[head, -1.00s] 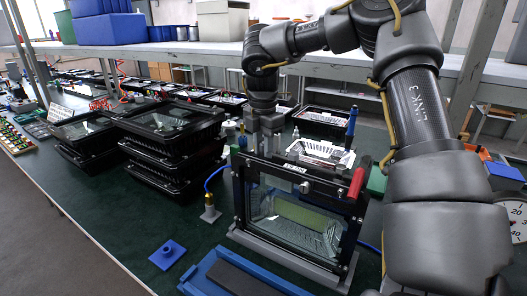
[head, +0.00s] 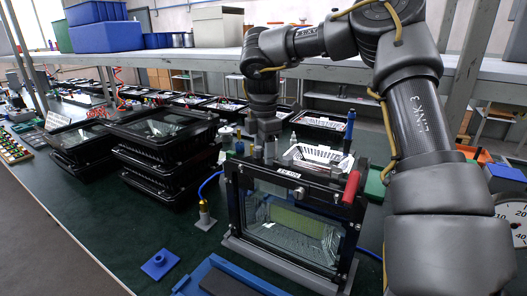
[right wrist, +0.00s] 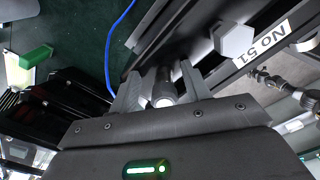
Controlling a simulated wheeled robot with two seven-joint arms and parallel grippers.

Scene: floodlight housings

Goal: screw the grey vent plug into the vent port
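My right gripper (right wrist: 160,90) points down at the left end of the housing's top edge and is shut on a dark grey cylindrical piece with a pale end, which looks like the vent plug (right wrist: 163,93). In the head view, my right gripper (head: 264,150) is over the top of the upright black floodlight housing (head: 234,210). The vent port is hidden under the gripper and plug, so I cannot tell how deep the plug sits. A pale hexagonal head (right wrist: 235,41) shows beside the gripper, near the "No 51" label (right wrist: 262,49). My left gripper is out of view.
The housing stands in a grey fixture (head: 275,262). A red handle (head: 351,188) and a blue upright tool (head: 349,125) are at its right. Stacked black housings (head: 160,150) stand left.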

